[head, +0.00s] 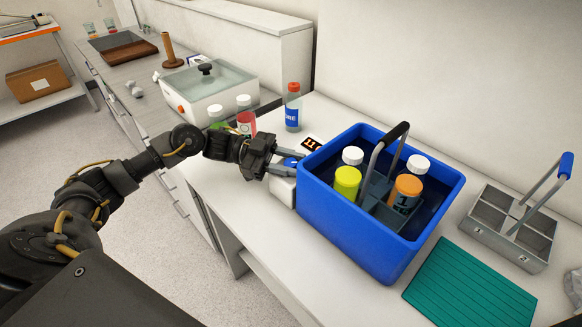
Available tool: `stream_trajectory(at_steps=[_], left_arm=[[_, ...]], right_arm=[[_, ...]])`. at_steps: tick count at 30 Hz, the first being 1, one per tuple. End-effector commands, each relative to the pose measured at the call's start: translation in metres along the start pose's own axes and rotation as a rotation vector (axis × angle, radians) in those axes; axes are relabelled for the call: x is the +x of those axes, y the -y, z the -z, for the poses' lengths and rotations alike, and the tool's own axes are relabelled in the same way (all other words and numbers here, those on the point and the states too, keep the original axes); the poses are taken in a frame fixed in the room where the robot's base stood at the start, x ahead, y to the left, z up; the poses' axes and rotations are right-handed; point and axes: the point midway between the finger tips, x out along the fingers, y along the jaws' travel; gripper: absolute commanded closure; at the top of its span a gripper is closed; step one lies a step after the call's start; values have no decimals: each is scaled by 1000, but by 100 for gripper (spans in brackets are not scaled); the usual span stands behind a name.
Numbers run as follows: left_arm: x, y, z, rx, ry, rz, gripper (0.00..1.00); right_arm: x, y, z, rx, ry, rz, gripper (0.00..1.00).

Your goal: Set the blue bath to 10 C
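The blue bath (345,240) is an open blue tub on the white bench, with dark liquid and a grey rack inside. The rack has an upright handle with a black grip (397,133). A small dark display (311,145) with orange marks, too small to read, is at the bath's left end. A blue knob (290,162) is on a white housing (283,190) there. My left gripper (298,164) is at this housing, its fingers apart on either side of the knob. Whether they press on it I cannot tell. My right gripper is not in view.
The bath holds yellow (346,182), orange (406,192) and white-capped bottles. A red-capped bottle (292,107) stands behind the display. A green mat (468,288) and a grey divided carrier (512,228) are at right. A white bath (205,88) is farther left, with two white-capped bottles beside it.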

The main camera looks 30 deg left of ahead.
Motion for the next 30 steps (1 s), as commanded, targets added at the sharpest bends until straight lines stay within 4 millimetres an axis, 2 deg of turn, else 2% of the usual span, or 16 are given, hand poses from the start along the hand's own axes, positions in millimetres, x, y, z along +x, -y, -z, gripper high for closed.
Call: stream_trajectory(at_steps=[9, 10, 11, 22, 26, 30], left_arm=[[0, 0, 0, -1, 1, -9, 92], [0, 0, 0, -1, 1, -9, 66], [0, 0, 0, -1, 1, -9, 62], [-6, 0, -1, -1, 3, -7, 61], [-25, 0, -4, 0, 5, -5, 61], [-54, 0, -4, -1, 6, -6, 61]], right_arm=[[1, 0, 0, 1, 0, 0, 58], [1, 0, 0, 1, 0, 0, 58], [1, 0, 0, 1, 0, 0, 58], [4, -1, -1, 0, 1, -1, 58], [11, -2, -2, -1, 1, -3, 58], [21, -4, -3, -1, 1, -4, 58]])
